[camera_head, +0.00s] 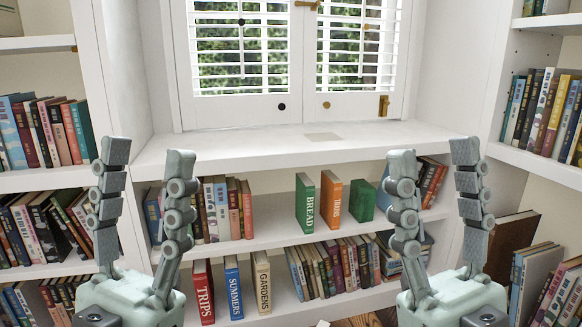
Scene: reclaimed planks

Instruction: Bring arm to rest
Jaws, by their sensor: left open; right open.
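My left gripper (146,170) is in the lower left, pointing up, with its two fingers spread wide. My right gripper (433,170) is in the lower right, also pointing up with its fingers spread wide. Both are open and nothing is between their fingers. They stand in front of the white bookcase, and their fingers cover parts of the shelves and some books.
A white window ledge (280,142) runs below the shuttered window (295,50). Books fill side shelves (45,180).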

